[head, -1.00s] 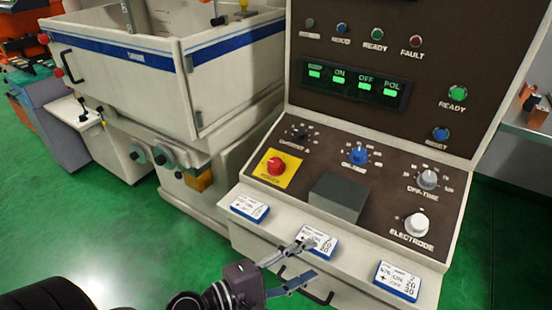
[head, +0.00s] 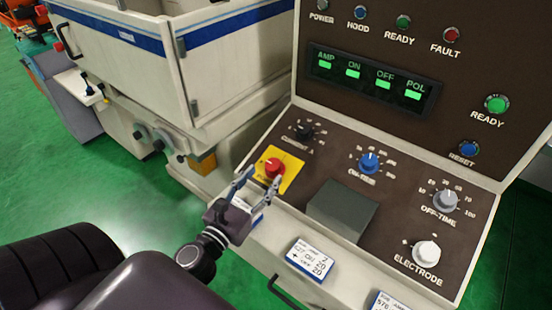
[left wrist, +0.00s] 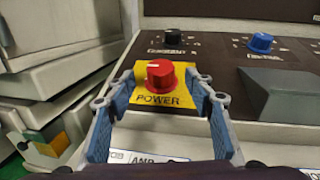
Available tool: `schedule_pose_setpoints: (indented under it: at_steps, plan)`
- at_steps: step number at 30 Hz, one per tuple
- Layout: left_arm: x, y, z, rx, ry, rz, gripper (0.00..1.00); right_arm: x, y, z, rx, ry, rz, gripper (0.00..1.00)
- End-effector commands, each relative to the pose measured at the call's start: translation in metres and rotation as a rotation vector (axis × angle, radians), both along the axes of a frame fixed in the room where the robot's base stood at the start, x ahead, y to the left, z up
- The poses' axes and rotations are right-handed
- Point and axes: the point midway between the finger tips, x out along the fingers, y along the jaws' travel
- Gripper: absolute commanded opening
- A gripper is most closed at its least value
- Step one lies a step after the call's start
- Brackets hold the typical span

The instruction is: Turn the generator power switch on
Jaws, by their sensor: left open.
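The generator power switch (head: 273,168) is a red rotary knob on a yellow plate (head: 291,172), at the left of the sloped control panel. In the left wrist view the red knob (left wrist: 159,73) has a pale mark on its upper left, and the plate reads POWER. My left gripper (head: 258,178) is open at the near edge of the yellow plate. Its two blue-padded fingers stand on either side of the knob's line, with the knob beyond the tips and not gripped. My right gripper is not in view.
A black knob (head: 304,130) and a blue knob (head: 368,163) sit behind and right of the switch. A dark raised block (head: 342,210) lies to its right. White cards (head: 310,257) lie along the front ledge. A machine tank (head: 130,75) stands at left.

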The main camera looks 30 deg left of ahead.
Motion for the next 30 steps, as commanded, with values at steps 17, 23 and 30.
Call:
schedule_pose_setpoints:
  at_steps: [17,23,30]
  plan:
    - [0.061,0.003,0.002,0.003,-0.002,-0.003,0.49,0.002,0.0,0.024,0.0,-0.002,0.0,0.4]
    - [0.061,0.003,0.001,0.003,-0.001,-0.003,0.49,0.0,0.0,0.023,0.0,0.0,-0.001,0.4]
    - [0.061,0.003,0.001,0.004,-0.002,-0.003,0.26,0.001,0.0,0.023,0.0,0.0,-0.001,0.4]
